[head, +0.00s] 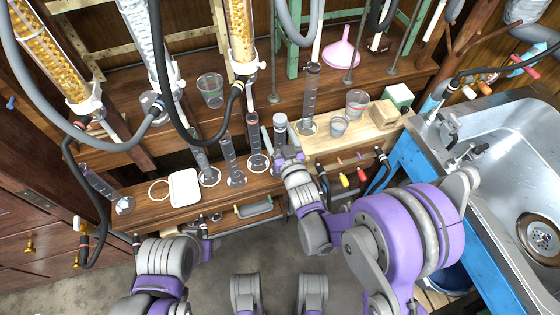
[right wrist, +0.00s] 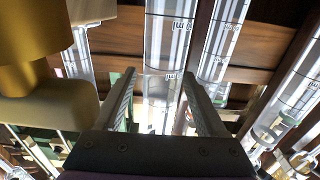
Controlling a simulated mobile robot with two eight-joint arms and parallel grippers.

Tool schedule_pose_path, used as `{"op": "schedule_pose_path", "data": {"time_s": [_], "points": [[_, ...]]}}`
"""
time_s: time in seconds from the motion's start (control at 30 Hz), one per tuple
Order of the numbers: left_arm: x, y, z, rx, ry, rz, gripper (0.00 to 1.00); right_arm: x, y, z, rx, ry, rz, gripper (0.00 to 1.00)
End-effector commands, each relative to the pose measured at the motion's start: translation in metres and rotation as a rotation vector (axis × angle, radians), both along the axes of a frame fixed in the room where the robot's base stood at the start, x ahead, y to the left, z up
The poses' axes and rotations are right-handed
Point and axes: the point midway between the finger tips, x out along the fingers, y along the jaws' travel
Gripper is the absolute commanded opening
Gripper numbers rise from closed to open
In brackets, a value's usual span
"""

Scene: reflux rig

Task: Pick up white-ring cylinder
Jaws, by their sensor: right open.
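Several clear graduated cylinders stand along the wooden bench in the head view. The one at my right gripper (head: 285,155) has a pale rim at its top, and I take it as the white-ring cylinder (head: 280,124); its lower part is hidden by the gripper. In the right wrist view, my open right gripper (right wrist: 160,92) has a clear marked cylinder (right wrist: 168,50) upright between its spread fingers, with gaps at the sides. I cannot tell whether this is the same one, as no white ring shows there.
Close neighbours are a dark-topped cylinder (head: 254,130) on the left and a taller cylinder (head: 311,95) on the right. Beakers (head: 357,102) and a wooden block (head: 384,114) stand further right. Black hoses hang over the bench. A metal sink (head: 500,130) is at right.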

Motion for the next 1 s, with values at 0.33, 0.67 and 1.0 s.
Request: {"op": "schedule_pose_path", "data": {"time_s": [0.33, 0.67, 1.0], "points": [[0.0000, 0.0000, -0.0001, 0.000, 0.000, 0.000, 0.50, 0.0027, 0.0011, 0.0004, -0.001, 0.000, 0.000, 0.60], [0.0000, 0.0000, -0.0001, 0.000, 0.000, 0.000, 0.50, 0.0025, 0.0010, 0.0003, -0.001, 0.000, 0.000, 0.01], [0.0000, 0.0000, -0.0001, 0.000, 0.000, 0.000, 0.50, 0.0025, 0.0009, 0.0002, -0.001, 0.000, 0.000, 0.00]]}}
